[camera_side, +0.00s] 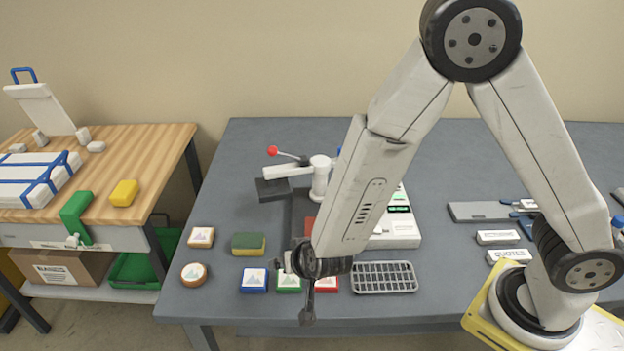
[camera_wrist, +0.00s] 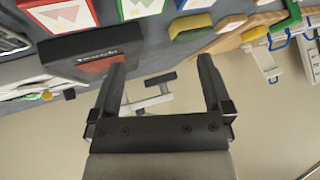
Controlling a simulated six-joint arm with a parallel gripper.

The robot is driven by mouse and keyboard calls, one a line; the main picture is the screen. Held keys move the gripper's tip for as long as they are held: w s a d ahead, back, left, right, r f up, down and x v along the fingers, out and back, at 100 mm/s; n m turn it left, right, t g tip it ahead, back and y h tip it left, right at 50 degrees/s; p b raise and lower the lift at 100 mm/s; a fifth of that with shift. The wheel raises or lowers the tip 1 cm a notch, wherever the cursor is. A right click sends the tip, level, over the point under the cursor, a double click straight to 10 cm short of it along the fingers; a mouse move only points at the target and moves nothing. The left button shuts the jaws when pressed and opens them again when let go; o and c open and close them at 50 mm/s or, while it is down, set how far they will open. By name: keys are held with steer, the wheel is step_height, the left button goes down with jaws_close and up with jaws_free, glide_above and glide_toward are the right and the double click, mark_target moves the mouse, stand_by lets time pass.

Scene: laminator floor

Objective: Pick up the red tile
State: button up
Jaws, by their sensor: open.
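The red tile (camera_side: 326,285) lies on the grey table at the right end of a row of three tiles, its left part hidden behind my gripper. It also shows at the upper left of the wrist view (camera_wrist: 62,17), with a white face and a picture. My gripper (camera_side: 308,312) hangs in front of the row in the side view. In the wrist view my gripper (camera_wrist: 162,60) is open, with nothing between its fingers. The red tile is outside the fingers, to their upper left.
A green tile (camera_side: 289,284) and a blue tile (camera_side: 254,281) stand left of the red one. A sponge (camera_side: 249,243) and a press with a red-knobbed lever (camera_side: 273,151) are behind.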

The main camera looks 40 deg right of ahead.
mark_target(325, 281)
steer(key=s+f+h, duration=0.1)
steer(key=s+a+f+m+h, duration=0.1)
steer(key=f+h, duration=0.1)
steer(key=shift+s+f+m+t, duration=0.2)
steer(key=shift+s+m+t, duration=0.1)
steer(key=shift+t, duration=0.1)
steer(key=s+h, duration=0.1)
steer(key=s+f+m+h, duration=0.1)
steer(key=s+h, duration=0.1)
steer(key=s+d+h, duration=0.1)
steer(key=shift+s+f, duration=0.3)
steer(key=shift+f, duration=0.05)
steer(key=shift+s+d+m+h, duration=0.1)
steer(key=shift+s+m+h, duration=0.2)
steer(key=shift+s+h, duration=0.25)
steer(key=shift+x, duration=1.35)
steer(key=shift+w, duration=0.15)
steer(key=shift+x, duration=2.5)
steer(key=shift+d, duration=0.1)
steer(key=shift+c, duration=0.2)
steer(key=c, duration=1.1)
